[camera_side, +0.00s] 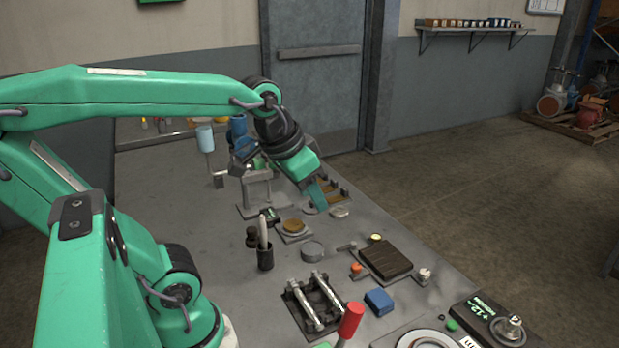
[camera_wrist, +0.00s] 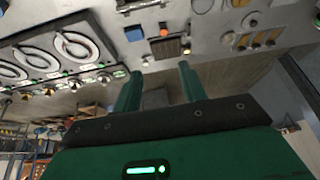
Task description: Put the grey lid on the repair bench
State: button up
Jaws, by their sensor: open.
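A short grey round piece that looks like the grey lid (camera_side: 312,250) lies flat on the grey table. It seems to show at the top edge of the wrist view (camera_wrist: 202,5). A dark brown slatted board (camera_side: 385,258) with an orange knob stands to its right; it also shows in the wrist view (camera_wrist: 165,47). I cannot tell for sure whether this board is the repair bench. My gripper (camera_side: 318,199) is above the far part of the table, beyond the lid and apart from it. In the wrist view its jaws (camera_wrist: 158,78) are open with nothing held between them.
A slotted tray (camera_side: 344,190) is beside my gripper, with a pale disc (camera_side: 340,211) nearby. A dark cup of tools (camera_side: 265,258) stands left of the lid. A rack with silver bars (camera_side: 315,305), a blue box (camera_side: 379,302) and a black device (camera_side: 492,318) are nearer the camera.

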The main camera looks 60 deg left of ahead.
jog(key=shift+t, duration=0.3)
jog(key=shift+s+d+f, duration=0.3)
jog(key=shift+s+d, duration=0.05)
jog(key=shift+s, duration=0.25)
jog(key=shift+s+d+f, duration=0.35)
jog(key=shift+s, duration=0.3)
jog(key=shift+s+d+f, duration=0.3)
jog(key=shift+s+d, duration=0.05)
jog(key=shift+s, duration=0.25)
